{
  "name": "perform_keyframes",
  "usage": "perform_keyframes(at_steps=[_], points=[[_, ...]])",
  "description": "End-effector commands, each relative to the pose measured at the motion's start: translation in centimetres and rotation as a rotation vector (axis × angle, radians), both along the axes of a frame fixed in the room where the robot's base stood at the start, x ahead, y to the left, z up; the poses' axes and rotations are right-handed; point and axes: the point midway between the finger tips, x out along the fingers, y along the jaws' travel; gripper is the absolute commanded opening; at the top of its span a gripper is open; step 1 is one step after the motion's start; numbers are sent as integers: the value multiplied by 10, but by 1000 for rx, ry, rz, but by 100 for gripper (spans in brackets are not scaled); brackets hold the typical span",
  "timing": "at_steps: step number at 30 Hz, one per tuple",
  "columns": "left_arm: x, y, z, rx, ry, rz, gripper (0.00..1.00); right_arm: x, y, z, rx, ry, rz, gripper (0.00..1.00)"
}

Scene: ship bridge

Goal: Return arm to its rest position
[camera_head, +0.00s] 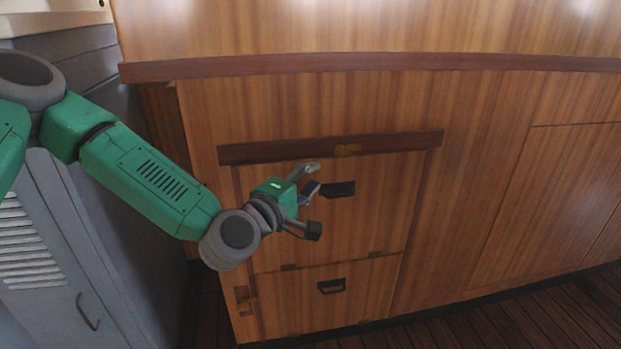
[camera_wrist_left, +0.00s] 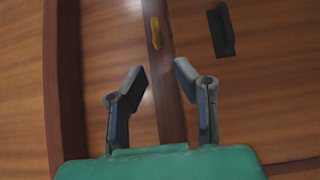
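My left arm (camera_head: 150,175) is green and grey and reaches in from the left in the head view, stretched toward the wooden cabinet. My left gripper (camera_head: 314,182) is in front of the upper cabinet door, beside its dark handle (camera_head: 340,189). In the left wrist view the left gripper (camera_wrist_left: 156,78) shows two fingers spread apart with nothing between them. The same dark handle (camera_wrist_left: 221,30) lies beyond the fingers at the upper right there. My right gripper is in neither view.
A dark trim ledge (camera_head: 330,146) runs above the upper door. A grey locker (camera_head: 60,260) stands at left. Dark plank floor (camera_head: 530,318) shows below.

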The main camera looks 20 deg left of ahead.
Motion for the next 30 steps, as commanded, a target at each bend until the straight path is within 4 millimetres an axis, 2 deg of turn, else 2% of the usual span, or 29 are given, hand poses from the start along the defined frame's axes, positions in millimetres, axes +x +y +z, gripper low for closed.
perform_keyframes(at_steps=[8, 11, 14, 17, 18, 20, 21, 25, 27, 30], points=[[-1, -2, -3, 8, 8, -6, 26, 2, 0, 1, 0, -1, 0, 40], [-10, -14, -20, 64, 58, -46, 26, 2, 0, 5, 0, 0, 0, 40], [-34, -37, -61, 196, 170, -136, 26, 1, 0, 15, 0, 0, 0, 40], [-77, -57, -116, 386, 321, -271, 26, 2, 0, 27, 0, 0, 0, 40], [-98, -61, -139, 470, 384, -331, 26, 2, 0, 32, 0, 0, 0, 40], [-133, -63, -169, 596, 477, -427, 26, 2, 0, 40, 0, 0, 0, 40], [-158, -60, -188, 680, 537, -492, 26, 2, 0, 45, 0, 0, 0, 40], [-240, -33, -232, 953, 723, -712, 26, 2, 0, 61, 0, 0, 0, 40], [-278, -11, -244, 1082, 809, -822, 26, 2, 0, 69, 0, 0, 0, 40], [-319, 19, -250, 1226, 907, -948, 26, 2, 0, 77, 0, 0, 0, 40]])
